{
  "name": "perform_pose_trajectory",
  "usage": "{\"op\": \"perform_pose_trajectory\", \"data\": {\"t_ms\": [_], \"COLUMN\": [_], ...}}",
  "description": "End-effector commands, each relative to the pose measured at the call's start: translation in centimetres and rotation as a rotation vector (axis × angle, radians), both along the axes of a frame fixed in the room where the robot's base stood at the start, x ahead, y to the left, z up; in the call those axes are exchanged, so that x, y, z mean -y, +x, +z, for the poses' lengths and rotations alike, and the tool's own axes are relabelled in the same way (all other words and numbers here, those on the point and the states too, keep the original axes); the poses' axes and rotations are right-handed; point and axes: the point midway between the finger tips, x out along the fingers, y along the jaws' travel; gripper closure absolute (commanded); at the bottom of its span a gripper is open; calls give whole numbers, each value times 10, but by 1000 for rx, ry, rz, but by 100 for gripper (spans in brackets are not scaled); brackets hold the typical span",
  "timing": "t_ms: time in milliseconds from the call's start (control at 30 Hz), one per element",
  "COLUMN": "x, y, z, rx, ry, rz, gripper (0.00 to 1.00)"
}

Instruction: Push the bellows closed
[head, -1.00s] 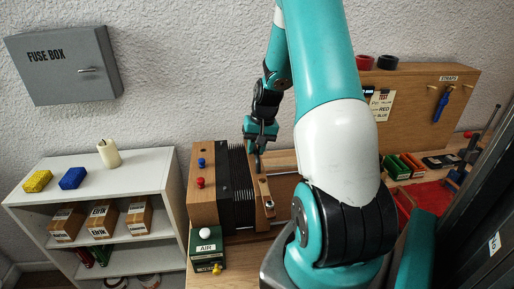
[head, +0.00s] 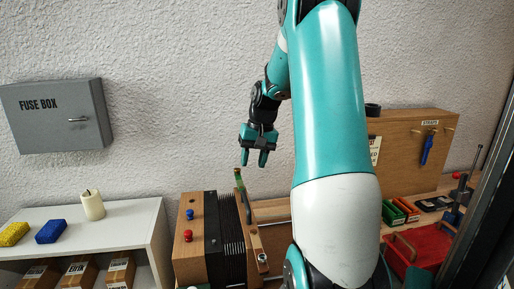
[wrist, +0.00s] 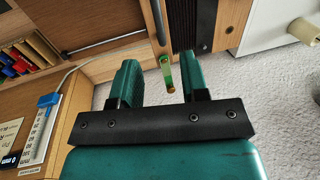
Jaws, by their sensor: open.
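The bellows (head: 231,240) has black pleats between a wooden block with a black edge on its left and a wooden end board (head: 250,228) with a metal handle on its right. In the wrist view the pleats (wrist: 182,22) show at the top. My gripper (head: 254,163) is open and empty, above the far end of the end board, apart from it. In the wrist view a small green piece with an orange tip (wrist: 168,75) shows between my open fingers. I cannot tell from this view how far below them it is.
Blue and red knobs (head: 188,237) stand on the wooden block. A white shelf (head: 125,215) with sponges and a candle (head: 92,205) is at left. A wooden panel (head: 412,150) and red tray (head: 425,243) are at right. The air above the bellows is clear.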

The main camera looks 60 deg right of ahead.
Motion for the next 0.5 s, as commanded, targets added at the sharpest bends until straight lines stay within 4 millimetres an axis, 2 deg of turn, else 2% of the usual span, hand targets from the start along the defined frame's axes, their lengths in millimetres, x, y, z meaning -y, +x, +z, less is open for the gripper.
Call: {"op": "perform_pose_trajectory", "data": {"t_ms": [100, 200, 333, 500], "x": [4, 6, 7, 7], "y": [-3, -5, -7, -7], "z": [24, 38, 47, 50], "rx": [3, 3, 1, 0], "ry": [-4, -2, -1, 0], "rz": [0, -2, -1, -1], "gripper": [59, 59, 59, 59]}}
